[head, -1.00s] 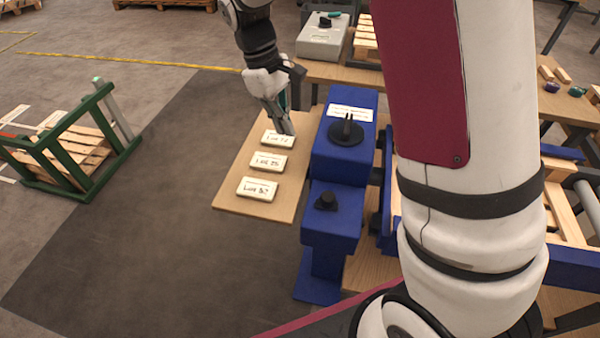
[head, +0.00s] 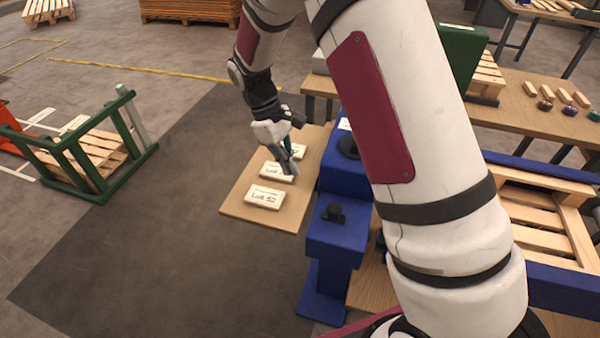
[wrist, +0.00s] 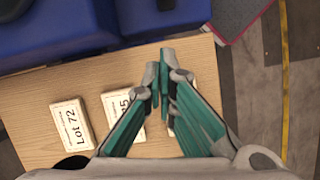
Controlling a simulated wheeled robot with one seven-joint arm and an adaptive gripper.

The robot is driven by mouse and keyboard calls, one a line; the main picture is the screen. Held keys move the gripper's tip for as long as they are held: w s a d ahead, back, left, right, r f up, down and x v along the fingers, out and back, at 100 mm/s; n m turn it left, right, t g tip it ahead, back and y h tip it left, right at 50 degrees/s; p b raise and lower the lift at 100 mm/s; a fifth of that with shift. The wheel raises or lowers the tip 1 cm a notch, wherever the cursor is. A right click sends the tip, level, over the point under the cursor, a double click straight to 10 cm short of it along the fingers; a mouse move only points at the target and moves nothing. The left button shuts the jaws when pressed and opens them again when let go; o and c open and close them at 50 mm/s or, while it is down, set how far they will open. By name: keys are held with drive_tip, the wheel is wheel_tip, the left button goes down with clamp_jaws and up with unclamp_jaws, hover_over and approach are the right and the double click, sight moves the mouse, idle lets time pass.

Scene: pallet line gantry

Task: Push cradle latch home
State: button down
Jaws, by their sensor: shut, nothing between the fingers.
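My gripper (head: 291,170) is shut and empty, pointing down over the wooden board with the lot blocks. In the wrist view its teal fingers (wrist: 159,72) meet near the board edge beside the blue unit. The blue unit (head: 333,240) stands right of the board and carries a black knob (head: 333,212). A black round part (head: 348,147) on its upper section is mostly hidden by my arm. A blue cradle frame (head: 560,280) holding a wooden pallet (head: 535,215) lies at the right. I cannot make out which part is the latch.
The wooden board (head: 240,205) bears white lot blocks, the nearest (head: 265,197) clear of my gripper. A green frame with slats (head: 85,165) stands on the left floor. A bench (head: 525,115) with small parts is at the back right. The dark floor between is clear.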

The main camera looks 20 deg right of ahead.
sight(334, 202)
drive_tip(key=p+x, duration=0.1)
drive_tip(key=x, duration=0.7)
drive_tip(key=shift+s+f, duration=0.1)
drive_tip(key=shift+s+d+p, duration=0.45)
drive_tip(key=shift+s+d, duration=0.45)
drive_tip(key=shift+s, duration=0.05)
drive_tip(key=shift+s+d, duration=0.5)
drive_tip(key=s+d+p, duration=0.1)
drive_tip(key=s+d, duration=0.1)
drive_tip(key=d, duration=0.1)
drive_tip(key=shift+s+d+p, duration=0.2)
drive_tip(key=shift+s+p, duration=0.05)
drive_tip(key=shift+p, duration=0.1)
drive_tip(key=shift+w, duration=0.1)
